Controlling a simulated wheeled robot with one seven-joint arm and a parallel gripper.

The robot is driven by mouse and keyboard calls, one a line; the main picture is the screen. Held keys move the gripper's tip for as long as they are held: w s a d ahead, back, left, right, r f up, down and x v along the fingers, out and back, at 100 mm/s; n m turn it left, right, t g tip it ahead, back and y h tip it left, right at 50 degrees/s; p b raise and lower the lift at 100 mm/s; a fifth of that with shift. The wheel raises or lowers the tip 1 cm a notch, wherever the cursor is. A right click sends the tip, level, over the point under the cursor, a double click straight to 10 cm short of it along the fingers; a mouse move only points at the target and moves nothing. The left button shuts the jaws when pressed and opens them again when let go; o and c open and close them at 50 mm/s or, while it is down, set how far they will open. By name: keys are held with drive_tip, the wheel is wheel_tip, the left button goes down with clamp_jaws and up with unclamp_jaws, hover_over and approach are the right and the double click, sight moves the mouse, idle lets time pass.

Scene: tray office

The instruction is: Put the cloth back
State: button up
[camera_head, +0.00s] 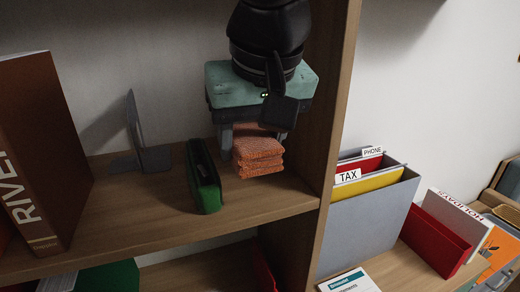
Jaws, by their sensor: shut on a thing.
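The cloth (258,157) is an orange-red, folded stack of layers at the right end of the wooden shelf (150,219), near the upright panel. My gripper (257,137) comes down from above, with its pale green body over the cloth and a finger on either side of it. It is shut on the upper part of the cloth. The cloth's top is partly hidden by the gripper and a dark arm part. I cannot tell whether the cloth's underside touches the shelf.
A green case (204,178) stands just left of the cloth. A grey metal bookend (142,150) and a large brown book (40,150) are farther left. The wooden upright (333,100) is close on the right. Beyond it stands a grey file box (365,225) with labelled folders.

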drive_tip(key=p, duration=0.2)
hover_over(267, 180)
drive_tip(key=s, duration=0.2)
wheel_tip(267, 180, down, 3)
drive_tip(key=shift+w+r, duration=0.15)
drive_tip(key=shift+r, duration=0.05)
wheel_tip(267, 180, down, 4)
drive_tip(key=shift+d+r+p, duration=0.1)
drive_tip(key=shift+p, duration=0.75)
drive_tip(key=shift+w+p, duration=0.15)
drive_tip(key=shift+p, duration=0.15)
drive_tip(key=shift+f, duration=0.35)
drive_tip(key=shift+f+b, duration=0.2)
drive_tip(key=shift+b, duration=0.1)
drive_tip(key=o, duration=0.9)
drive_tip(key=shift+r, duration=0.1)
